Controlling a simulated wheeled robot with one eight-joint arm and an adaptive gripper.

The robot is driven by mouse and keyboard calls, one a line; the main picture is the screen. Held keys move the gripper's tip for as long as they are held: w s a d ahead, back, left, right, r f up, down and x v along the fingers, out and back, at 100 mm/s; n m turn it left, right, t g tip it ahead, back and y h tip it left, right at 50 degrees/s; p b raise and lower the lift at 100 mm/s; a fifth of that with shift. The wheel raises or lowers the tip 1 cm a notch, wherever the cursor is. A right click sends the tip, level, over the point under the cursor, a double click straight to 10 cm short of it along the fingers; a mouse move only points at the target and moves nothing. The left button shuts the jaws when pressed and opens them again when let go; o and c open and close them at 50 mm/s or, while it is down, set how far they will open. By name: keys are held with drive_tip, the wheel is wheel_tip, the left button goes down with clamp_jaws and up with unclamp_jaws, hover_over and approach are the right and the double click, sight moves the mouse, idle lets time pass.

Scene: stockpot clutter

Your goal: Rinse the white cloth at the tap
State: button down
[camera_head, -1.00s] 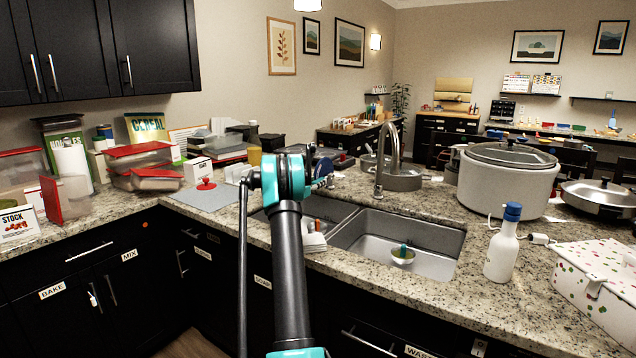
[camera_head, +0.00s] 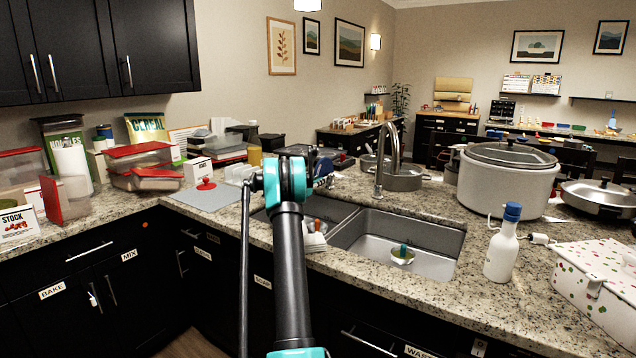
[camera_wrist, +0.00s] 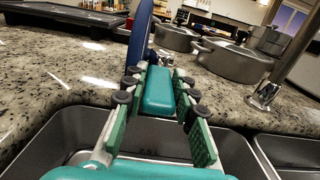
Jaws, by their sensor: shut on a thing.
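No white cloth shows between the fingers. A small white item (camera_head: 314,241) with a red-orange part lies at the near edge of the sink, right of my arm; I cannot tell if it is the cloth. The tap (camera_head: 384,165) stands behind the sink (camera_head: 440,270), and its base also shows in the wrist view (camera_wrist: 264,95).
A white bottle with blue cap (camera_head: 502,248) and a large pot (camera_head: 505,190) stand on the right. A blue upright item (camera_wrist: 141,38) stands beyond my gripper. Containers (camera_head: 140,165) crowd the left counter.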

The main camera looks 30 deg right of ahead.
drive_tip(key=shift+d+r+g+y, duration=0.1)
drive_tip(key=shift+r+g+y, duration=0.3)
drive_tip(key=shift+r+y, duration=0.5)
drive_tip(key=c, duration=1.2)
unclamp_jaws()
drive_tip(key=v, duration=1.2)
